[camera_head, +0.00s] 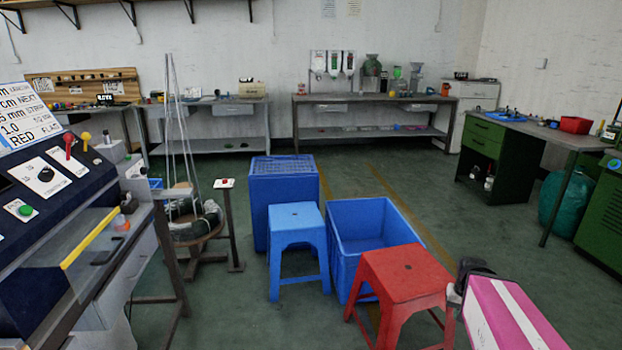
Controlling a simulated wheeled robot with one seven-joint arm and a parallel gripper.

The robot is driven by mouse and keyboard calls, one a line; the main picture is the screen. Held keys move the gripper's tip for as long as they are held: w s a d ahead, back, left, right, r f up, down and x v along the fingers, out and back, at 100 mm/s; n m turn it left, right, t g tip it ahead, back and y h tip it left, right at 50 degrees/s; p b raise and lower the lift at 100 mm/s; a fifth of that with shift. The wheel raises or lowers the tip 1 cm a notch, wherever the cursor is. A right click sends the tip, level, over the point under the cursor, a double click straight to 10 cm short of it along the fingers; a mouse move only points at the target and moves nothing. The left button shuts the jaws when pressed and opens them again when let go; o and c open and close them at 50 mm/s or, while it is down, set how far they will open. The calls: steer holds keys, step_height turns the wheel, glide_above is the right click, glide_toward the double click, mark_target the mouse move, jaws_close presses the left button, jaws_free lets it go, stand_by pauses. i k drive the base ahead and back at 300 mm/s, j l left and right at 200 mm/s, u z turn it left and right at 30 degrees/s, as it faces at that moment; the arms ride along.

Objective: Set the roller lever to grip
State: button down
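A control console (60,200) stands at the left edge, with a sloped dark blue panel. A lever with a red knob (68,146) and a lever with a yellow knob (86,140) stand up at the panel's upper right. No readable label tells which one is the roller lever. My pink and white arm enters at the bottom right. A dark part at its end, seemingly my gripper (472,272), is far to the right of the console and apart from both levers. Its fingers are not clear enough to tell open from shut.
A red stool (405,275), a blue stool (297,225) and blue crates (365,225) stand on the floor between my arm and the console. A thin post with a red button (227,184) stands right of the console. Workbenches line the back wall. Green floor lies open behind the crates.

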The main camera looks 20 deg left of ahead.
mark_target(69, 138)
steer(key=u, duration=0.9)
steer(key=i+u, duration=0.1)
steer(key=u, duration=0.35)
steer(key=j+u, duration=0.1)
steer(key=u, duration=0.85)
steer(key=i+u, duration=0.1)
steer(key=u, duration=0.8)
steer(key=l+u, duration=0.1)
steer(key=u, duration=0.35)
